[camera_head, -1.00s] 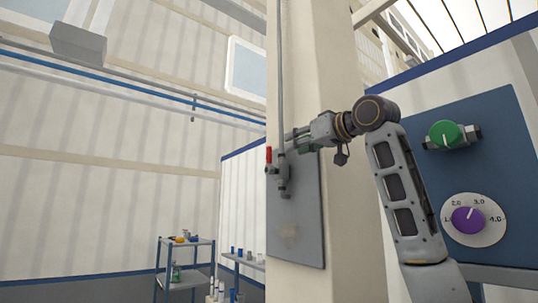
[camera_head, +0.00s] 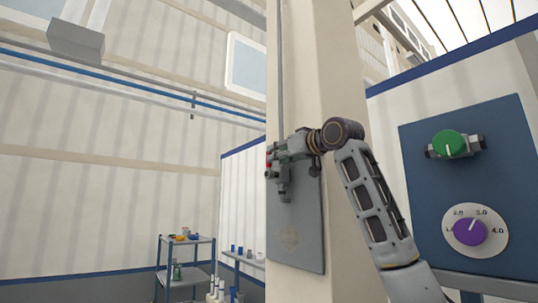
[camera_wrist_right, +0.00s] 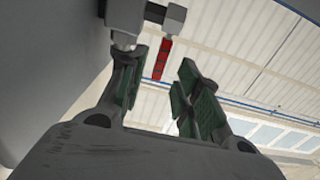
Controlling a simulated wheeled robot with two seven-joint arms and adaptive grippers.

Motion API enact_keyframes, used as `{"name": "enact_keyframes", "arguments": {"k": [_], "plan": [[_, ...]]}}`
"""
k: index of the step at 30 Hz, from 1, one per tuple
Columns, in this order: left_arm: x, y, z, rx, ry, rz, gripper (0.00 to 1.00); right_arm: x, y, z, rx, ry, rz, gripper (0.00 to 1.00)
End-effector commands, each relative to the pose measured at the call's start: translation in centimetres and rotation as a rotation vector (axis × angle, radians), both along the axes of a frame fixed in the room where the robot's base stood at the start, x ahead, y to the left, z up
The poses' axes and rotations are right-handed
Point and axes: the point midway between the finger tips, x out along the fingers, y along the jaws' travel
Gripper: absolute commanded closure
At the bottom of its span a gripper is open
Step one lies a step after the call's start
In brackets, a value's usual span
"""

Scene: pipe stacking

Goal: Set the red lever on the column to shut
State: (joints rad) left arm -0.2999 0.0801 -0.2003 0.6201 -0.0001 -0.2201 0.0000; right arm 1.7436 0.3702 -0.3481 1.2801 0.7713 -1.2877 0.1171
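The red lever (camera_wrist_right: 162,58) is on a grey valve on the column (camera_head: 318,70). In the right wrist view it hangs from a metal block at the top, in the gap between my fingers, with no clear contact. My right gripper (camera_wrist_right: 163,82) is open, a green-padded finger on each side. In the head view my right gripper (camera_head: 277,153) is in front of the upper valve and hides most of the lever; only small red bits show at its left. The valve body (camera_head: 284,183) shows below it. My left gripper is in neither view.
A grey plate (camera_head: 300,235) is fixed to the column behind the valve. A blue panel (camera_head: 420,185) at right carries a green knob (camera_head: 449,144) and a purple dial (camera_head: 470,231). A small cart (camera_head: 186,262) stands at the lower left.

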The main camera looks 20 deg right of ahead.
Motion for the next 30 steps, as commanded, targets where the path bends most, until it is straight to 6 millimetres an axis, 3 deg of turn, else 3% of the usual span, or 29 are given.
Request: {"name": "enact_keyframes", "arguments": {"k": [15,28,30], "plan": [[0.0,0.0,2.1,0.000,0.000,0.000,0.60,4.7,1.8,0.2,0.000,-0.001,0.000,0.67],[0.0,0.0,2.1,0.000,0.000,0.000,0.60,5.2,1.9,0.0,0.000,0.000,0.000,0.67],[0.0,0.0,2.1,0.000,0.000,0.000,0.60,5.2,1.9,0.0,0.000,0.000,0.000,0.73]]}}
